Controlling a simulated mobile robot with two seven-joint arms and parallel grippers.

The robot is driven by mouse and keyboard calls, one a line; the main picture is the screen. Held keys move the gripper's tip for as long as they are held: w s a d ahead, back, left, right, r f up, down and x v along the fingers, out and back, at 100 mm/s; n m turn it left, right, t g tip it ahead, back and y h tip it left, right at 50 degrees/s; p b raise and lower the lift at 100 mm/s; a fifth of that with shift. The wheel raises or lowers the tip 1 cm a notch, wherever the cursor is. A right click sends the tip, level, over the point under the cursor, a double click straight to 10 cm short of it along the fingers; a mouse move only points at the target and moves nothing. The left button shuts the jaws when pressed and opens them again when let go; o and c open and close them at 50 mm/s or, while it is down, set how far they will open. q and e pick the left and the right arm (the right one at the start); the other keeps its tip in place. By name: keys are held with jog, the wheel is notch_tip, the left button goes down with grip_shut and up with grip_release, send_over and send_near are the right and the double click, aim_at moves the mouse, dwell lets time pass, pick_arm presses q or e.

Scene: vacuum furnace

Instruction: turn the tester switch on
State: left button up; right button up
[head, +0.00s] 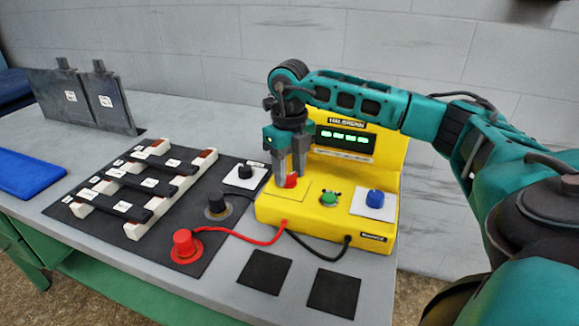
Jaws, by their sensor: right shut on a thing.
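The yellow tester (270,208) stands on the grey bench, with a display (345,136) showing green lit characters. A small red switch (291,182) sits on the left of its lower deck. My right gripper (290,178) comes down from above and is shut on the red switch, its fingers hiding part of it. A green knob (329,199) and a blue knob (375,198) on a white plate are to the right on the deck. My left gripper is not in view.
Red and black leads run from the tester's front to a red plug (186,246) and a black plug (216,206) on a dark mat (205,265). A rack with black bars (125,206) lies left. Two black squares lie in front. A blue tray (32,174) is far left.

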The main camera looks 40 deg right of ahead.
aim_at(289, 175)
jog(key=shift+r, duration=0.1)
dwell(0.3)
jog(key=o, duration=1.1)
jog(key=shift+c, duration=0.2)
notch_tip(289, 175, up, 13)
jog(key=shift+p, duration=0.45)
